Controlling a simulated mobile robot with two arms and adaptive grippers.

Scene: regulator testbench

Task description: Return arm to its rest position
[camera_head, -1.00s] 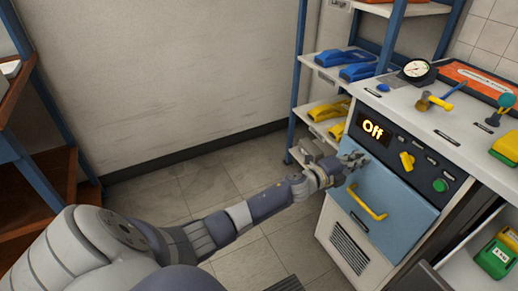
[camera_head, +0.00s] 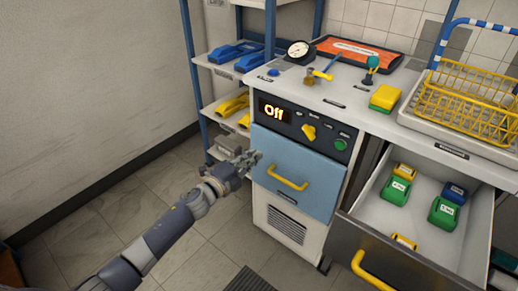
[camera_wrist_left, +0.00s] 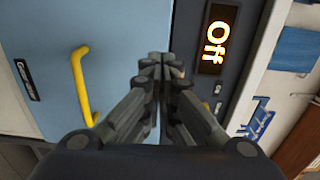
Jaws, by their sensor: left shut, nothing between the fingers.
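My left arm comes in from the lower left in the head view. Its gripper (camera_head: 248,160) is at the upper left edge of the blue front panel, left of the yellow handle (camera_head: 287,178) and below the display reading "Off" (camera_head: 273,111). In the left wrist view the gripper (camera_wrist_left: 162,62) is shut and empty, its fingers pressed together. It points at the border between the blue panel (camera_wrist_left: 130,25) and the dark control strip. Whether the fingertips touch the panel I cannot tell. My right gripper is not in view.
A yellow knob (camera_head: 309,132) and green button (camera_head: 340,145) sit on the control strip. At right, an open drawer (camera_head: 375,226) holds several coloured blocks and juts out. A yellow wire basket (camera_head: 465,108) stands on the counter. Floor left of the arm is clear.

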